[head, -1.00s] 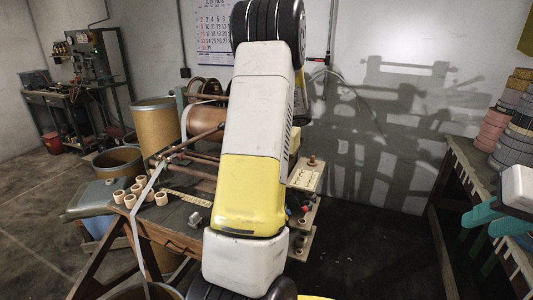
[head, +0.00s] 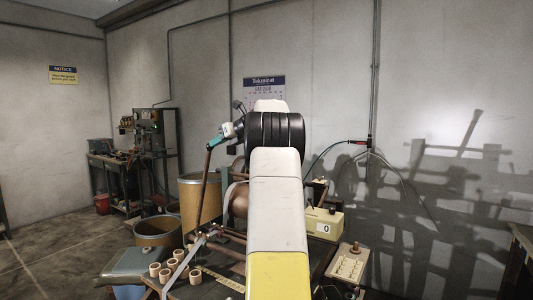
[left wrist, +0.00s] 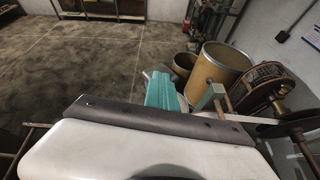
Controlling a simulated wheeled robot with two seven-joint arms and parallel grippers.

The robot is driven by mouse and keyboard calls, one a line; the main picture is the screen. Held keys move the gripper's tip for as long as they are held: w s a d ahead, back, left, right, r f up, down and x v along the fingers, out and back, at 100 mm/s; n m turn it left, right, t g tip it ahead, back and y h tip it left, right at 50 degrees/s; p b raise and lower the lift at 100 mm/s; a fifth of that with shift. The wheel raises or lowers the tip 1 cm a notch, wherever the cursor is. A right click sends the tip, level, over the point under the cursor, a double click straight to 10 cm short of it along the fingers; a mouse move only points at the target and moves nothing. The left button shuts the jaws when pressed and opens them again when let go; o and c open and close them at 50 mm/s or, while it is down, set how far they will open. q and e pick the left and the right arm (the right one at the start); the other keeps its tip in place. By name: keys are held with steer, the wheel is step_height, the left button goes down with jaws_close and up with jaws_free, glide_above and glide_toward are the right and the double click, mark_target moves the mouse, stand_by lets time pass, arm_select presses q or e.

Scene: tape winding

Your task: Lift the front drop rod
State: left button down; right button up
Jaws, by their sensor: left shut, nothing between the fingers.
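A long brown rod (head: 203,188), which looks like the front drop rod, stands steeply in the head view. It leans slightly, with its top end at my left gripper. My left gripper (head: 216,139), with teal fingers, is shut at or beside the rod's top. Whether it touches the rod is unclear. The copper-coloured drum (head: 239,201) of the winder is partly hidden behind my arm. My right gripper is out of view.
A tan fibre drum (head: 187,205) stands behind the rod, with a lower bin (head: 158,233) to its left. Several tape cores (head: 168,268) sit on the bench. A counter box (head: 324,224) stands right of my arm. Open floor lies at far left.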

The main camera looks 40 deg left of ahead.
arm_select(q)
steer(key=shift+s+a+r, duration=0.1)
steer(key=shift+a+r, duration=0.2)
steer(key=shift+a, duration=0.65)
steer(key=shift+s+a+r, duration=0.1)
steer(key=shift+a+r, duration=0.15)
steer(key=shift+a, duration=0.65)
steer(key=v, duration=0.7)
steer(key=shift+d+r, duration=0.25)
steer(key=shift+d, duration=0.1)
